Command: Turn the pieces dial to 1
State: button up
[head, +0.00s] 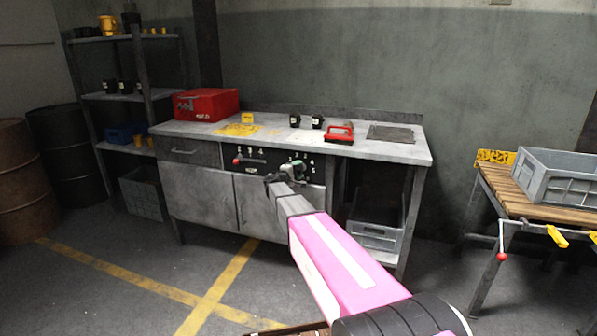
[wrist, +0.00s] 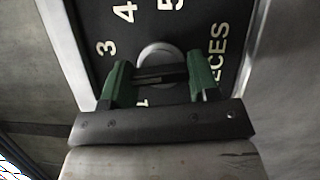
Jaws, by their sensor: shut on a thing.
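The pieces dial (wrist: 156,50) is a round grey dial on a black panel (wrist: 88,22), with white numbers 3, 4 and 5 around it, part of a 1 below, and the end of the word PIECES at its right. My gripper (wrist: 160,76) has its two green fingers shut on the dial's knob, one on each side. The knob is partly hidden by the fingers, and I cannot tell which number it points to. In the head view my gripper (head: 291,171) is at the right part of the bench's front panel and covers most of the dial.
The workbench top (head: 370,150) holds a red box (head: 206,104), black cups and a red tool. A wooden table (head: 512,197) with a grey crate (head: 570,180) stands at the right.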

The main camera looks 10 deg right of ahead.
jog(key=n+t, duration=0.1)
jog(key=n, duration=0.2)
jog(key=n+t+h, duration=0.1)
jog(key=n, duration=0.2)
jog(key=shift+f, duration=0.15)
jog(key=shift+n+t+y, duration=0.25)
jog(key=shift+n+t, duration=0.45)
jog(key=shift+n, duration=0.8)
jog(key=shift+n+t+y, duration=0.25)
jog(key=shift+n+t, duration=0.45)
jog(key=shift+n, duration=0.8)
jog(key=o, duration=0.9)
jog(key=shift+s, duration=0.1)
jog(key=v, duration=1)
jog(key=shift+s+a+f, duration=0.15)
jog(key=shift+s+a, duration=0.05)
jog(key=shift+s, duration=0.05)
